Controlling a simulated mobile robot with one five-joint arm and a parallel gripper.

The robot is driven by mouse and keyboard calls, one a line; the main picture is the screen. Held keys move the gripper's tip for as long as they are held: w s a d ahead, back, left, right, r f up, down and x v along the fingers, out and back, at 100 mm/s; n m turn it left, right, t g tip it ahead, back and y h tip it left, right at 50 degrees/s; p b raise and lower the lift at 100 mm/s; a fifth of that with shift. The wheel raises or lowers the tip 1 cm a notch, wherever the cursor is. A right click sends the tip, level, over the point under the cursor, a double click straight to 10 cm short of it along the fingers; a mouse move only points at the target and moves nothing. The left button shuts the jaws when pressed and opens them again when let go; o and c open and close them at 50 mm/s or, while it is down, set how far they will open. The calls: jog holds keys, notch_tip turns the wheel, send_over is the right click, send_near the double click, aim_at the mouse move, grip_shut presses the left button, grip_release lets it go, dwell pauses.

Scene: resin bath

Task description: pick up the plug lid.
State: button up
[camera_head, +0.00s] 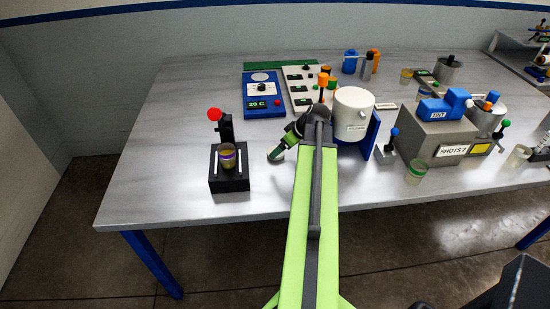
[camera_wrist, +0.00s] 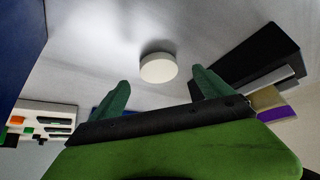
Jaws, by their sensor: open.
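A small white round disc, which I take for the plug lid (camera_wrist: 158,68), lies on the metal table and casts a shadow in the wrist view. My gripper (camera_wrist: 161,77) is open, with its green fingers on either side of the disc's near edge and nothing held. The disc looks apart from both fingers; how far it is beyond the tips is hard to tell. In the head view my gripper (camera_head: 276,156) is low over the table, and I cannot clearly make out the lid there.
A black stand (camera_head: 229,181) with a purple-banded cup (camera_head: 228,157) stands left of my gripper. A white pot (camera_head: 353,115) by a blue panel (camera_head: 371,137) is to the right. A blue control box (camera_head: 263,103) is behind. The table's front edge is close.

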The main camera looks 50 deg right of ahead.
jog(key=b+x, duration=0.4)
jog(key=x, duration=0.1)
jog(key=shift+w+d+f, duration=0.1)
jog(key=shift+w+d, duration=0.05)
jog(key=shift+w, duration=0.05)
jog(key=c, duration=1.4)
notch_tip(320, 180, up, 10)
jog(key=p, duration=1)
jog(key=shift+r, duration=0.25)
